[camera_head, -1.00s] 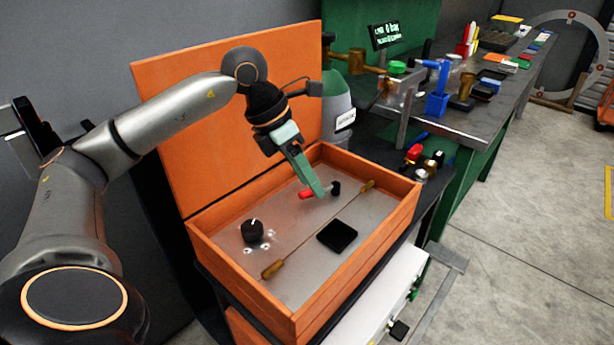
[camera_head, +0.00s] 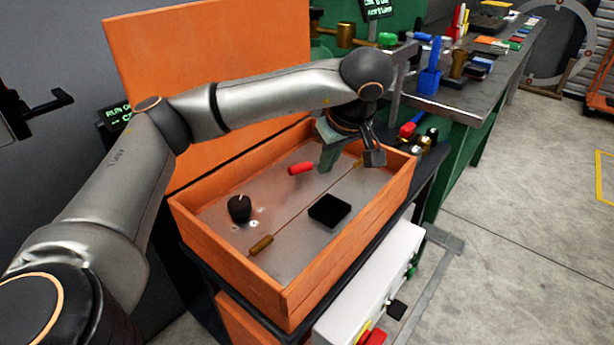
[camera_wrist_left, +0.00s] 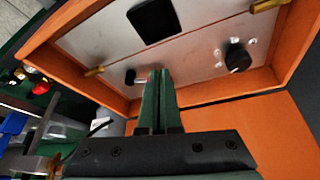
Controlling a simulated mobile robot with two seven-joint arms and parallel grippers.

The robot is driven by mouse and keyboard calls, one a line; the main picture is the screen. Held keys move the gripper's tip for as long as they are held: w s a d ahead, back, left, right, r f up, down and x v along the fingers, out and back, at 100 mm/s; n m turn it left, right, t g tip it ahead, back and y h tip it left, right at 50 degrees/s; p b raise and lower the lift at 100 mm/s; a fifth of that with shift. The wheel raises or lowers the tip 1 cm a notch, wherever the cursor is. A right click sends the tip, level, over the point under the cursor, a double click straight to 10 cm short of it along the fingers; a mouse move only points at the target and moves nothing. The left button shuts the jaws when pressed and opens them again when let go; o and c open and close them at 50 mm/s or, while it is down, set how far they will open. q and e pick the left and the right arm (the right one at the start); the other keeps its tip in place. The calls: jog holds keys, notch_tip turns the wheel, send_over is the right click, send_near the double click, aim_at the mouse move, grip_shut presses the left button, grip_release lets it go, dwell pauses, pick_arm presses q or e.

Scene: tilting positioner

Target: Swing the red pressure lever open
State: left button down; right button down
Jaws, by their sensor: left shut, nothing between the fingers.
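The red lever (camera_head: 300,168) lies low over the grey metal plate (camera_head: 275,205) inside the open orange box, towards its back. In the head view its right end is hidden behind my left gripper (camera_head: 326,170). My left gripper's green fingers are shut and empty, pointing down just right of the lever's red grip. I cannot tell whether they touch it. In the wrist view the shut fingers (camera_wrist_left: 158,74) are beside a small black post (camera_wrist_left: 130,77), which appears to be the lever's pivot. My right gripper is out of view.
The orange box walls (camera_head: 355,262) surround the plate, with the raised lid (camera_head: 210,80) behind. A black knob (camera_head: 240,207), a black square block (camera_head: 329,210) and a thin rod with brass ends (camera_head: 261,246) are on the plate. A cluttered workbench (camera_head: 470,100) stands right.

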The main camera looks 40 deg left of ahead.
aim_at(311, 168)
pick_arm(q)
jog(key=shift+m, duration=0.3)
jog(key=x, duration=0.4)
jog(key=b+x, duration=0.1)
jog(key=x, duration=0.4)
jog(key=shift+w+a+f, duration=0.15)
jog(key=shift+a+f, duration=0.05)
jog(key=shift+a, duration=0.15)
jog(key=shift+w+a+r, duration=0.1)
jog(key=shift+w+a, duration=0.15)
jog(key=shift+a, duration=0.3)
jog(key=shift+w+a+r, duration=0.1)
jog(key=shift+w+a, duration=0.15)
jog(key=shift+a, duration=0.3)
jog(key=shift+w+a+r, duration=0.15)
jog(key=shift+w+a, duration=0.2)
jog(key=shift+a, duration=0.4)
